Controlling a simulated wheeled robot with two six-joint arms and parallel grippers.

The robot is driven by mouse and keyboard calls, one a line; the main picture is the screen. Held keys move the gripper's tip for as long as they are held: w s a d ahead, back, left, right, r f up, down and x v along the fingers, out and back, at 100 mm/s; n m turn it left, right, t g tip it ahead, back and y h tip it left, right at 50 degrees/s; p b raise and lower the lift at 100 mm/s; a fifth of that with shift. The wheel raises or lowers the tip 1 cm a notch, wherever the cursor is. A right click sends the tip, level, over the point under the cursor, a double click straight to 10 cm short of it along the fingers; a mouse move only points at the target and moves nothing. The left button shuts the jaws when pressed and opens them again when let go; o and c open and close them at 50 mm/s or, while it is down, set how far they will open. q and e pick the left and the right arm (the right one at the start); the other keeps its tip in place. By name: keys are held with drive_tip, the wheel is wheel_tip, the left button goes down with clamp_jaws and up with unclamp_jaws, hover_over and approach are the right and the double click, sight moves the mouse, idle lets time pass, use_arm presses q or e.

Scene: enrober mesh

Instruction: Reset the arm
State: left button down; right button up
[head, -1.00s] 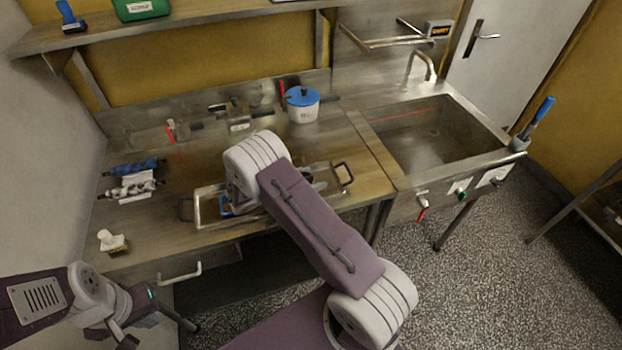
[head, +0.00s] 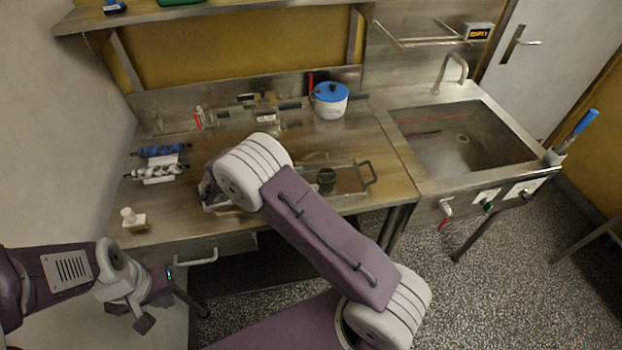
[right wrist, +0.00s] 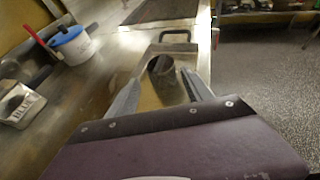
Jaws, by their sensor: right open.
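My right arm reaches across the steel worktop (head: 300,150) in the head view, and its elbow covers part of a metal tray with handles (head: 368,188). Its wrist shows just left of the elbow, and its fingers are mostly hidden there. In the right wrist view my right gripper (right wrist: 163,82) is open, its two fingers apart with nothing held between them. Beyond them lie a dark round opening or disc (right wrist: 160,65) and the tray's handle (right wrist: 175,34). My left gripper (head: 145,318) hangs low in front of the worktop at the lower left; its jaw gap is unclear.
A white pot with a blue lid (head: 331,98) stands at the back of the worktop. Blue and white rollers (head: 160,162) and a small white piece (head: 132,217) lie at the left. A sink (head: 460,140) is at the right. A shelf (head: 220,18) runs above.

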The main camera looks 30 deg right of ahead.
idle(0.4)
drive_tip(key=s+d+r+m+g+y, duration=0.1)
drive_tip(key=s+d+r+m+g, duration=0.1)
drive_tip(key=d+r+m, duration=0.35)
drive_tip(key=s+d+m+g+y, duration=0.25)
drive_tip(key=s+y, duration=0.25)
drive_tip(key=s, duration=0.5)
drive_tip(key=s+a+f+m+t+y, duration=0.2)
drive_tip(key=a+f+m+y, duration=0.1)
drive_tip(key=a+m, duration=0.3)
drive_tip(key=s+a+f+m+t+y, duration=0.2)
drive_tip(key=s+a+f+m+y, duration=0.1)
drive_tip(key=a+m+y, duration=0.1)
drive_tip(key=shift+a+m+y, duration=0.3)
drive_tip(key=shift+a+m, duration=0.6)
drive_tip(key=shift+a, duration=0.15)
